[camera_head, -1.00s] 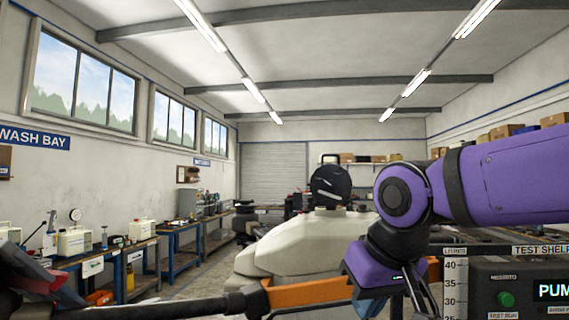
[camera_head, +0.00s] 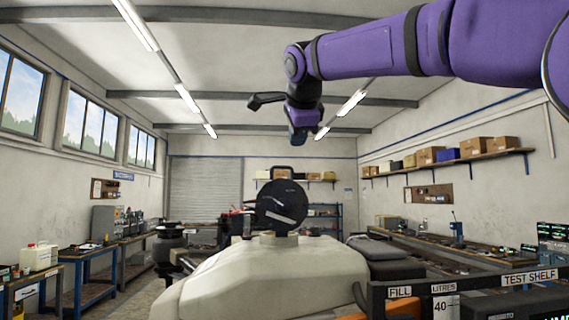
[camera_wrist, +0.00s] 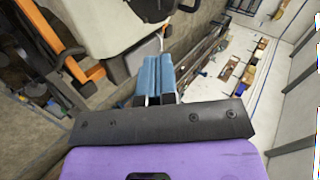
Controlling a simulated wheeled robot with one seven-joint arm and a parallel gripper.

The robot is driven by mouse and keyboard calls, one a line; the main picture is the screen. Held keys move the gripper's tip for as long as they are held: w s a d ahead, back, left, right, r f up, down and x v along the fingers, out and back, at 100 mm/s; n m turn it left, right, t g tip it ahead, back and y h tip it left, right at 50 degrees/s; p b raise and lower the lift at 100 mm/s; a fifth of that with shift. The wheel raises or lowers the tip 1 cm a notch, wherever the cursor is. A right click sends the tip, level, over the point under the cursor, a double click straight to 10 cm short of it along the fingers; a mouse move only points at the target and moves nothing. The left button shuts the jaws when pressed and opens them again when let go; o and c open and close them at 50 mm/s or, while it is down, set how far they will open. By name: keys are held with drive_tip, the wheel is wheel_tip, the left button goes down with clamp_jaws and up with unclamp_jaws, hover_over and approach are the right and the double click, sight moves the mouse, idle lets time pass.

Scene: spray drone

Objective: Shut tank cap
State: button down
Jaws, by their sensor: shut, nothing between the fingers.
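The white tank (camera_head: 270,275) fills the lower middle of the head view. Its round black cap (camera_head: 282,207) stands upright, tilted open, over the neck on top of the tank, with its disc facing me. My gripper (camera_head: 298,138) hangs above the cap and slightly right of it in the picture, pointing down and clear of it. In the wrist view its blue fingers (camera_wrist: 160,78) are pressed together with nothing between them. That view also shows part of the tank (camera_wrist: 105,25) at the top.
A dark frame with FILL and TEST SHELF labels (camera_head: 530,278) crosses the lower right. Workbenches (camera_head: 85,265) line the left wall, and a long bench (camera_head: 430,250) runs along the right. A wall shelf with boxes (camera_head: 450,160) is at the right. The air around my gripper looks clear.

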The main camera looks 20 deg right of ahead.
drive_tip(key=w+a+r+m, duration=0.1)
drive_tip(key=w+r, duration=0.1)
approach(284, 168)
drive_tip(key=a+x, duration=0.1)
drive_tip(key=x, duration=0.6)
drive_tip(key=shift+d+f+m+t, duration=0.2)
drive_tip(key=shift+d+m+t, duration=0.1)
drive_tip(key=shift+d+m, duration=0.1)
drive_tip(key=shift+w+d, duration=0.1)
drive_tip(key=shift+w, duration=0.05)
